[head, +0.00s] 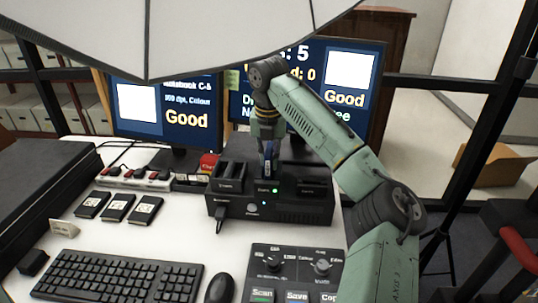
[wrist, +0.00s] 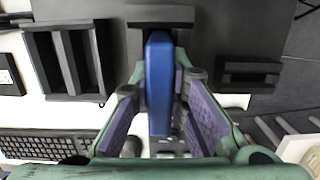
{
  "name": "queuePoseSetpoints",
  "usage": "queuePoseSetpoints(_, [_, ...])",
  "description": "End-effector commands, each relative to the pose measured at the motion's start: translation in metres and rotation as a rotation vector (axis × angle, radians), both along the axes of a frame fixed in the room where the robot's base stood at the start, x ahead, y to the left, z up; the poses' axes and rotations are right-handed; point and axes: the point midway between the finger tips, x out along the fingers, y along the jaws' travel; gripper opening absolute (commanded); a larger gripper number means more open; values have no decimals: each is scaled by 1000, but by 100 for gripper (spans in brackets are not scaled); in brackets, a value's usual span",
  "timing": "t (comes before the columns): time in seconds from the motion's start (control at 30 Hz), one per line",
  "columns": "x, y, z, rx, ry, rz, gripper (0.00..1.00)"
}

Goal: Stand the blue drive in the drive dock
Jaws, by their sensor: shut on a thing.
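The blue drive (head: 269,166) is upright between the fingers of my gripper (head: 268,146). In the wrist view the blue drive (wrist: 159,85) runs down the middle, with the purple-padded fingers of my gripper (wrist: 159,74) shut on its two sides. The black drive dock (head: 285,209) stands on the white desk below, with bays at left, middle and right. The drive's lower end is at the middle bay (wrist: 160,15). I cannot tell how deep it sits. A green light shows on the dock's front. The left bay (wrist: 70,60) looks empty.
Several black labelled drives (head: 117,208) lie left of the dock. A power strip (head: 135,177) and a red button (head: 208,162) are behind them. A keyboard (head: 105,278), a mouse (head: 220,288) and a control panel (head: 300,274) are in front. Two monitors (head: 165,110) stand behind.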

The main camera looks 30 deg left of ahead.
Motion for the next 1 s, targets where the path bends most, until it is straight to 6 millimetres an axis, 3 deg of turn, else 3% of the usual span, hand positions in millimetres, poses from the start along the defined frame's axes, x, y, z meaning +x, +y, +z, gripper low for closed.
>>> queuePoseSetpoints(0.03, [0,0,-1,1,0,0,0])
queuePoseSetpoints(0.07, [0,0,-1,0,-1,0,15])
queuePoseSetpoints(0.4, [0,0,-1,0,0,0,38])
queuePoseSetpoints(0.77, [0,0,3,0,0,0,38])
queuePoseSetpoints(1.0, [-4,-2,41,1,-3,0,38])
